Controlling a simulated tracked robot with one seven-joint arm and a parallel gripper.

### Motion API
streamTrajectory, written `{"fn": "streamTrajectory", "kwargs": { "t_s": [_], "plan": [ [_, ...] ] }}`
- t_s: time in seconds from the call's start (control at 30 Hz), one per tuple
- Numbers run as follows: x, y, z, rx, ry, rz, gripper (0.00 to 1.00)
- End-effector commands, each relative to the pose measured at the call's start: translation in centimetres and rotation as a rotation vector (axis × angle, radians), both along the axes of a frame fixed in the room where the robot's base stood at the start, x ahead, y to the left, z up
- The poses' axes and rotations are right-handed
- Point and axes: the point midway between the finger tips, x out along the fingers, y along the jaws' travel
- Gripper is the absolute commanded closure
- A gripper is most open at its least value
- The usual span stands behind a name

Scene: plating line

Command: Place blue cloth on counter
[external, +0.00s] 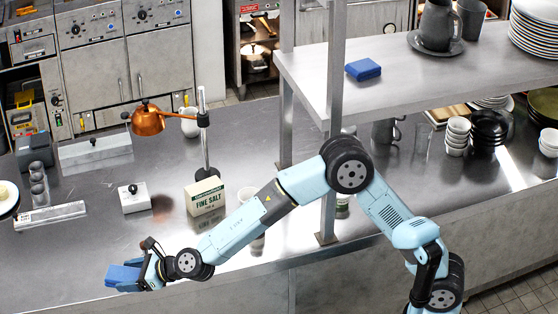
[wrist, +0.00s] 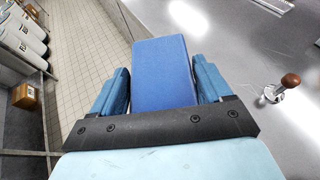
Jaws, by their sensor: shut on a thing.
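My gripper (external: 143,275) is at the lower left of the external view, near the front edge of the steel counter (external: 90,245). It is shut on a folded blue cloth (external: 122,276), which sticks out past the fingers. In the wrist view the blue cloth (wrist: 162,72) sits between the two blue fingers, with tiled floor to its left and the counter (wrist: 225,50) to its right. I cannot tell whether the cloth touches the counter. A second blue cloth (external: 363,69) lies on the raised shelf.
A fine salt box (external: 205,196), a small white block with a black knob (external: 133,197) and a copper lamp (external: 148,120) stand on the counter. Bowls (external: 457,134) stand at the right. The counter's left front is clear.

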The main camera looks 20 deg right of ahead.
Motion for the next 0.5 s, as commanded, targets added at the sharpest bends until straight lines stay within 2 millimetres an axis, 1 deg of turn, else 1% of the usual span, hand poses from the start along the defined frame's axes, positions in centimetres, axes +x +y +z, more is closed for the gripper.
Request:
{"fn": "streamTrajectory", "kwargs": {
  "t_s": [0.03, 0.07, 0.1, 0.17, 0.2, 0.27, 0.3, 0.4, 0.5],
  "plan": [
    [-2.7, -0.2, 0.4, 0.001, -0.001, 0.028, 0.57],
    [-4.1, -0.3, 0.5, 0.001, -0.001, 0.043, 0.57],
    [-6.0, -0.6, 0.7, 0.001, 0.000, 0.063, 0.57],
    [-8.9, -1.0, 1.0, 0.000, 0.000, 0.094, 0.57],
    [-10.7, -1.3, 1.2, 0.001, -0.001, 0.114, 0.57],
    [-13.5, -1.9, 1.5, 0.001, -0.001, 0.144, 0.57],
    [-15.2, -2.3, 1.6, 0.001, -0.001, 0.164, 0.57],
    [-19.1, -3.5, 2.0, 0.001, -0.001, 0.208, 0.57],
    [-22.2, -4.6, 2.3, 0.001, -0.001, 0.245, 0.57]
  ]
}}
